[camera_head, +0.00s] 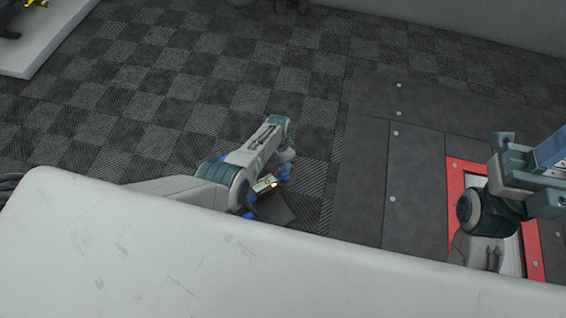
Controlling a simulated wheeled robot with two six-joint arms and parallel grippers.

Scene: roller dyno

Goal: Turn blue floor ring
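My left gripper (273,205) is low beyond the white edge, seen from above and partly hidden by the arm and that edge. I cannot tell whether it is open or shut. Small blue patches show beside it, but I cannot tell whether any belong to the floor ring. No clear ring shape shows. My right gripper (545,178) is at the right edge, above a red-framed floor opening, and partly cut off. Its fingers cannot be made out.
A white scratched surface (130,250) fills the foreground. Dark bolted floor plates (365,170) lie right of centre, with a red frame (455,175) at the far right. A pale platform (50,45) stands at the upper left. The checkered floor (200,75) between is mostly clear.

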